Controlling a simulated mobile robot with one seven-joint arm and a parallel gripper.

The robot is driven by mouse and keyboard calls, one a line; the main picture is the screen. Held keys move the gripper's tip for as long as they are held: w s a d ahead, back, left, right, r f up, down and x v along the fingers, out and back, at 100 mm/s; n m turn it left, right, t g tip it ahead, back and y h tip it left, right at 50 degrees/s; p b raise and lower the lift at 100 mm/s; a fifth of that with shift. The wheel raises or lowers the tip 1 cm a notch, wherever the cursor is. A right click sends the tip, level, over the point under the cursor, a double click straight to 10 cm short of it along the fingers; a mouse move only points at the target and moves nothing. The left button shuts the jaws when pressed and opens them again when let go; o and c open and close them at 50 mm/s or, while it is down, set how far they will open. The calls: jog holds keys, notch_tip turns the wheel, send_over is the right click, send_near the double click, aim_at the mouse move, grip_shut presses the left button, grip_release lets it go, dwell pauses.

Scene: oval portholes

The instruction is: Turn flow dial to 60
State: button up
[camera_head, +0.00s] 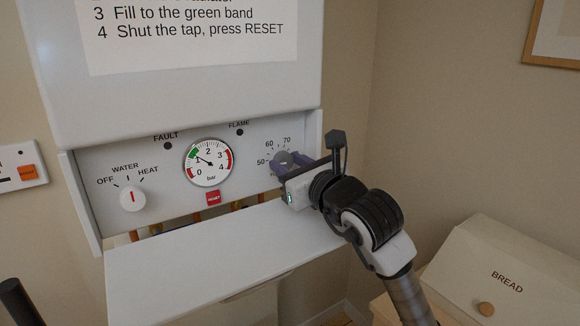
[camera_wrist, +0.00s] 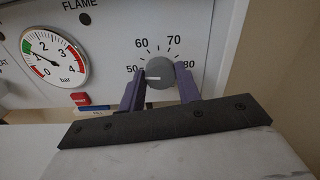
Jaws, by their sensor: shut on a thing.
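The flow dial is a round grey knob on the right of the boiler's control panel, with 50, 60, 70 and 80 readable around it in the wrist view (camera_wrist: 160,73). A pale mark on its face seems to point left, near 50. My gripper (camera_wrist: 161,75) has one purple finger on each side of the knob and is shut on it. In the head view my gripper (camera_head: 284,168) reaches the dial from the right and hides most of it.
A pressure gauge (camera_head: 208,162), a red RESET button (camera_head: 213,197) and a white selector knob (camera_head: 132,197) are left of the dial. A white flap (camera_head: 210,250) juts out below. A BREAD bin (camera_head: 490,270) stands at lower right.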

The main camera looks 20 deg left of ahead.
jog(key=m, duration=0.5)
jog(key=m+p, duration=0.1)
jog(key=m, duration=0.4)
jog(key=shift+m, duration=0.3)
dwell(0.4)
jog(key=o, duration=1)
jog(key=shift+d, duration=0.1)
jog(key=shift+c, duration=0.2)
jog(key=b+v, duration=0.4)
jog(key=v, duration=0.9)
jog(key=shift+s+d, duration=0.2)
jog(key=shift+d, duration=0.1)
jog(key=shift+f, duration=0.1)
